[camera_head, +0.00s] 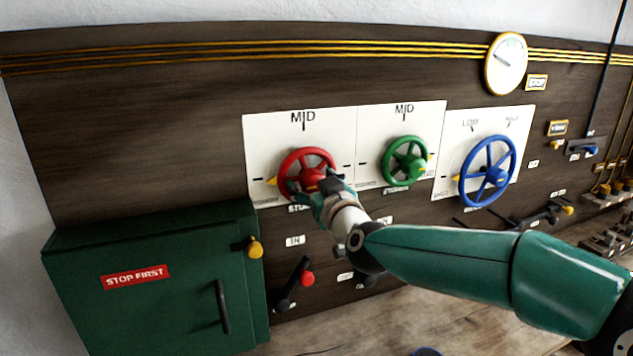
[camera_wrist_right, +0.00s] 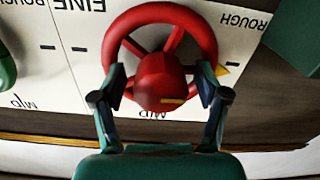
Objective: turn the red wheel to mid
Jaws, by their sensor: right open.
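The red wheel (camera_head: 307,153) is mounted on a white plate (camera_head: 262,135) with MID marked at its top. Its yellow pointer (camera_head: 272,181) is at the left of the rim, away from the MID mark. In the right wrist view, which is upside down, the red wheel (camera_wrist_right: 117,38) shows large and its pointer (camera_wrist_right: 222,70) lies on the ROUGH side. My right gripper (camera_head: 323,183) is at the wheel's lower front. In the wrist view its open fingers (camera_wrist_right: 162,98) stand on either side of the red hub; contact cannot be told. My left gripper is not in view.
A green wheel (camera_head: 390,161) and a blue wheel (camera_head: 487,141) are to the right. A dark green cabinet (camera_head: 150,310) marked STOP FIRST stands at lower left. A red-knobbed lever (camera_head: 295,285) is below the red wheel. A gauge (camera_head: 506,63) is at upper right.

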